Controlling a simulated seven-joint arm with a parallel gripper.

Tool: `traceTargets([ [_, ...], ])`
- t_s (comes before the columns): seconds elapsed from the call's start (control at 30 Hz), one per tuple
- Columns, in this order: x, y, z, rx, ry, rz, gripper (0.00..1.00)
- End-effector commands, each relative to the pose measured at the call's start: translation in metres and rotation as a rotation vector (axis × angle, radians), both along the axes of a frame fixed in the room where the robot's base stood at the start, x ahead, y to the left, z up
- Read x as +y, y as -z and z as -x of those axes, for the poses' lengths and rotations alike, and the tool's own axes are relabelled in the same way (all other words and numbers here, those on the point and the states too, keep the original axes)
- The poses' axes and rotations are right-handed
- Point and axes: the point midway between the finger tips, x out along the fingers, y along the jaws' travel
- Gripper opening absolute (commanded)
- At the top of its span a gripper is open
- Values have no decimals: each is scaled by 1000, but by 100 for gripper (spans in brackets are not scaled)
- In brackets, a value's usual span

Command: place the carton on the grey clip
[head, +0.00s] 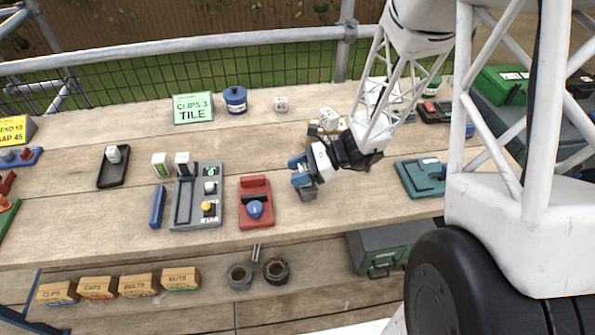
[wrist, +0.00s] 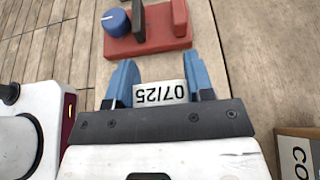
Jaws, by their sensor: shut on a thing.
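My gripper (head: 301,173), with blue fingers, is over the middle of the table. In the wrist view the gripper (wrist: 158,82) is shut on a small block whose white face (wrist: 159,91) reads "07/25" upside down; I take it for the carton. Its other sides are hidden. In the head view a grey piece (head: 308,194) shows below the fingers; I cannot tell whether it belongs to the gripper or the block. I cannot single out the grey clip with certainty. A grey tray (head: 181,222) with white and yellow knobs lies to the left.
A red holder (head: 257,184) with a blue knob lies just left of the gripper and shows in the wrist view (wrist: 160,45). A brown box (wrist: 296,150) is close beside the gripper. A teal tray (head: 412,180) lies right. Bare planks surround the red holder.

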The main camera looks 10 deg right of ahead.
Motion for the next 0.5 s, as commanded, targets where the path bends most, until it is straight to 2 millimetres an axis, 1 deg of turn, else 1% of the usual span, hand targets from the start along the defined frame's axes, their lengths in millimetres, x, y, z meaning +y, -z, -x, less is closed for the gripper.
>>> traceTargets([
  [0.5,0,5,0,0,1,0,26],
])
